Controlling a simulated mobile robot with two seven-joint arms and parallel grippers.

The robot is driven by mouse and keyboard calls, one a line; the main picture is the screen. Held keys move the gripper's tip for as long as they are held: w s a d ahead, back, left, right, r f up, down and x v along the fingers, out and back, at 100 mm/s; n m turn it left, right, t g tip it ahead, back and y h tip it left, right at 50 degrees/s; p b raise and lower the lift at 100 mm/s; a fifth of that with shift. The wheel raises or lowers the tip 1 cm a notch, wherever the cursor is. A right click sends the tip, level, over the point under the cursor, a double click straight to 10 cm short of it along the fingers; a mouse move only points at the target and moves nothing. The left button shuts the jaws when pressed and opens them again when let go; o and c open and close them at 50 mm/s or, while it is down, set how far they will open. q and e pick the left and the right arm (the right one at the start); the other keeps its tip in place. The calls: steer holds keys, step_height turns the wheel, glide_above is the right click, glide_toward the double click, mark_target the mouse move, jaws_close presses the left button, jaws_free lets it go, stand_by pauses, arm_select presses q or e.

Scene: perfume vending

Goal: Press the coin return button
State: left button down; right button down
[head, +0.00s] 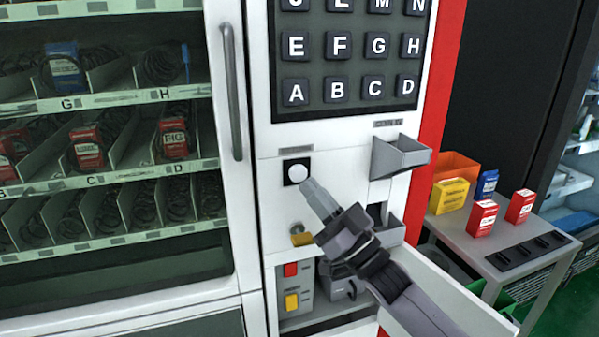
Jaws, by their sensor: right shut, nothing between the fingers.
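A round white button (297,174) sits on a square black plate on the vending machine's white front panel, below the keypad. A small label above it is too small to read. My right gripper (309,186) is shut and empty, its fingertips at the lower right edge of the button. I cannot tell whether they touch it or whether the button is pressed in. My left gripper is not in view.
The letter keypad (346,60) is above. A grey tray (400,155) juts out right of the button. A brass-coloured knob (301,236) and an open compartment with red and yellow switches are below. A side table (461,238) holds small boxes. A door handle (232,92) stands left.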

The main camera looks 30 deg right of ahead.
steer(key=s, duration=0.1)
steer(key=s+p, duration=0.1)
steer(key=s, duration=0.1)
steer(key=shift+s+a, duration=0.1)
steer(key=shift+a, duration=0.25)
stand_by(0.5)
steer(key=s+a+f+m+g+h+p, duration=0.1)
steer(key=s+a+f+g+h, duration=0.15)
steer(key=f, duration=0.65)
steer(key=s+a+f+m+g+h+p, duration=0.15)
steer(key=f+g, duration=0.25)
steer(key=f, duration=0.4)
steer(key=s+a+f+g, duration=0.2)
steer(key=s+f+g, duration=0.1)
steer(key=s+f, duration=0.3)
steer(key=s+a+f+n+g+h+p, duration=0.1)
steer(key=s+a+f+g, duration=0.2)
steer(key=s+f, duration=0.3)
step_height(320, 180, down, 3)
steer(key=shift+a+r+g, duration=0.1)
steer(key=shift+a+g, duration=0.25)
steer(key=shift+g, duration=0.2)
